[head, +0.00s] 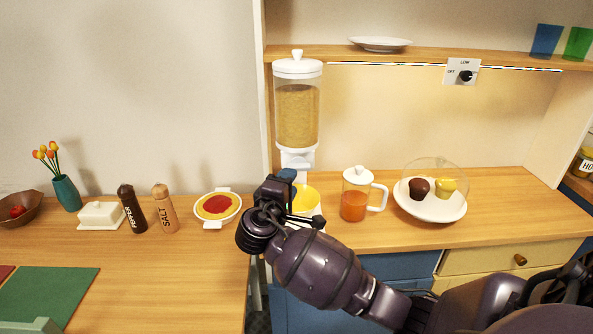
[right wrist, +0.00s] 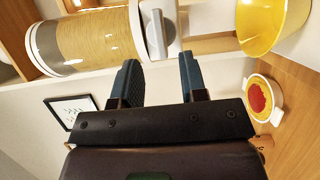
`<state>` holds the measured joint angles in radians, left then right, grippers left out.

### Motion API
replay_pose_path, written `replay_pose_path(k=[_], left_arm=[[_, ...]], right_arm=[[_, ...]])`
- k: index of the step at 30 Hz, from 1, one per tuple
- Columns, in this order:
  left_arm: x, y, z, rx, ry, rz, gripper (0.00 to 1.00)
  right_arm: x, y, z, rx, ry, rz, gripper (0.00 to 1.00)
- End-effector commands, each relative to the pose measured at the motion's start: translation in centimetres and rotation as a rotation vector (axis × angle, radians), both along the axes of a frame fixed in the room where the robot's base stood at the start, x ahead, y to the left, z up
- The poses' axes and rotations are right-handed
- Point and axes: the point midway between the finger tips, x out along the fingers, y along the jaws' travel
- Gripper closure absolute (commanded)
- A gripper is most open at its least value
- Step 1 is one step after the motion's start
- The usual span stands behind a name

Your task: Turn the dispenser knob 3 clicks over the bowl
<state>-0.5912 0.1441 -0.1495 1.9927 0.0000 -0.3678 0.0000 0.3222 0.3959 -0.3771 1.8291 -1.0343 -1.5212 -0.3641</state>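The cereal dispenser (head: 298,115) stands on the right counter, with a white lid, a clear body of tan grains and a white base. In the right wrist view the dispenser (right wrist: 85,42) lies sideways, and its light grey bar-shaped knob (right wrist: 156,32) is just beyond my fingertips. My right gripper (right wrist: 158,60) is open, its two blue fingers either side of the knob's line, with no contact visible. In the head view my right gripper (head: 287,176) hides the knob. The yellow bowl (head: 308,198) sits below the dispenser, partly hidden by my arm; it also shows in the right wrist view (right wrist: 268,28). My left gripper is out of view.
Right of the bowl stand a jug (head: 354,200) of orange drink and a domed plate of muffins (head: 430,208). Left are a red-and-yellow dish (head: 218,207), salt (head: 165,210) and pepper (head: 132,210) mills, and a butter dish (head: 101,214). A shelf (head: 400,55) runs above.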

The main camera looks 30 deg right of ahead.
Motion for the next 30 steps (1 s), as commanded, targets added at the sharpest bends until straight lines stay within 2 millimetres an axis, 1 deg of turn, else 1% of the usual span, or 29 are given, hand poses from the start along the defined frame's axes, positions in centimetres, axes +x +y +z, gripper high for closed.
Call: replay_pose_path(k=[1,6,10,15,23,24,26,30], left_arm=[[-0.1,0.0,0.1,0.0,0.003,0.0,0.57],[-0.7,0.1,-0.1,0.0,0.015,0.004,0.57],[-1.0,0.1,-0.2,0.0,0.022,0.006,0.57],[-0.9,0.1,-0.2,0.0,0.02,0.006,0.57],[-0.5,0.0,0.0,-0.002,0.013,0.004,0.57],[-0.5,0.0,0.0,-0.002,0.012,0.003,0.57],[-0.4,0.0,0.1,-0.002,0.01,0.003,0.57],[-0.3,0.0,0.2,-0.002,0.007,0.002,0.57]], right_arm=[[0.5,-0.8,0.1,-0.003,0.001,-0.002,0.61],[2.1,-2.9,0.1,-0.002,0.001,-0.002,0.61],[2.9,-4.0,0.0,-0.001,0.001,0.0,0.61],[3.4,-4.7,0.0,0.001,0.001,0.0,0.61],[3.4,-4.7,0.0,0.001,0.0,0.001,0.61],[3.4,-4.7,0.0,0.001,0.001,0.001,0.62],[3.4,-4.7,0.0,0.001,0.0,0.001,0.71],[3.4,-4.7,0.0,0.001,0.0,0.001,0.93]])
